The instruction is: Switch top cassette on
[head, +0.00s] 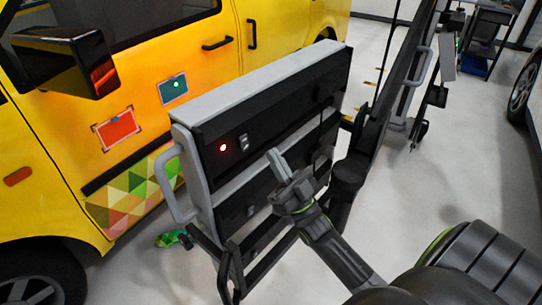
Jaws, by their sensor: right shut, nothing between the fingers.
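The top cassette (275,108) is a long black box with a grey top, beside the yellow van. A red light (223,148) glows on its near face, and a small grey rocker switch (244,142) sits just right of the light. The lower cassette (246,202) is below it, partly hidden by my arm. My right gripper (272,157) is shut and empty. Its fingertips appear in front of the cassettes' near face, to the lower right of the switch and apart from it in the picture. My left gripper is not in view.
The yellow van (130,60) stands behind and left of the cassettes, with a red patch (117,128) and a green patch (173,88) on its side. A grey handle (172,185) sticks out at the cassettes' left end. Grey floor (440,190) is open at right.

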